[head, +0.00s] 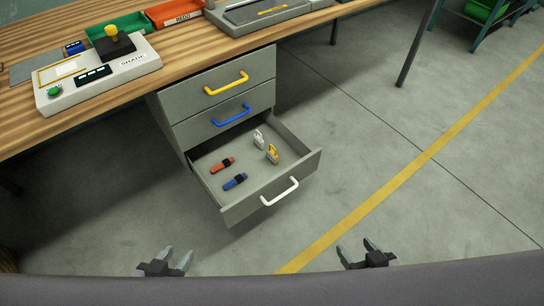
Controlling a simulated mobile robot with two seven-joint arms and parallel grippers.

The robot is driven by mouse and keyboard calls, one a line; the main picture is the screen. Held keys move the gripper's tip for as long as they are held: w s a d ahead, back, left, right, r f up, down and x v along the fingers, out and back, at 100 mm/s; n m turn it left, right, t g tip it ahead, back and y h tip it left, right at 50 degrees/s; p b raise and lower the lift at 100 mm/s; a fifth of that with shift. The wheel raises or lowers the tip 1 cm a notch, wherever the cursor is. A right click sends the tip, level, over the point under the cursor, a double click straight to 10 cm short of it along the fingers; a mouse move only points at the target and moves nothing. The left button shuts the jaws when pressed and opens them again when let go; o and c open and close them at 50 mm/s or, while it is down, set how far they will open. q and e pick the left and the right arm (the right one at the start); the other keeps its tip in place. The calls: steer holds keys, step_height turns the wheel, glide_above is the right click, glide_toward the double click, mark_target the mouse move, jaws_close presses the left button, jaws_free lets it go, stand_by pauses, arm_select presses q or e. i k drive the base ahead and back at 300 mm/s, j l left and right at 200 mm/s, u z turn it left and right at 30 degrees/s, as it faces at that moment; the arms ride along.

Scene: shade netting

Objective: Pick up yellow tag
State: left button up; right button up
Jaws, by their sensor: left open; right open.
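A small yellow tag (272,153) with a pale part stands in the open bottom drawer (306,166), towards its right side. A similar white tag (258,138) is just behind it. My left gripper (177,257) is open and empty at the bottom of the head view, in front and to the left of the drawer. My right gripper (356,248) is open and empty at the bottom, in front and to the right of the drawer. Both are well apart from the tag.
An orange item (222,164) and a blue item (234,182) lie in the drawer's left part. The drawer has a white handle (280,192). Two closed drawers, with a yellow handle (226,84) and a blue handle (231,115), are above it. The floor to the right is clear.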

mark_target(272, 155)
steer(key=i+l+z, duration=0.25)
steer(key=i, duration=0.25)
steer(key=i+l+z, duration=0.2)
steer(key=i, duration=0.35)
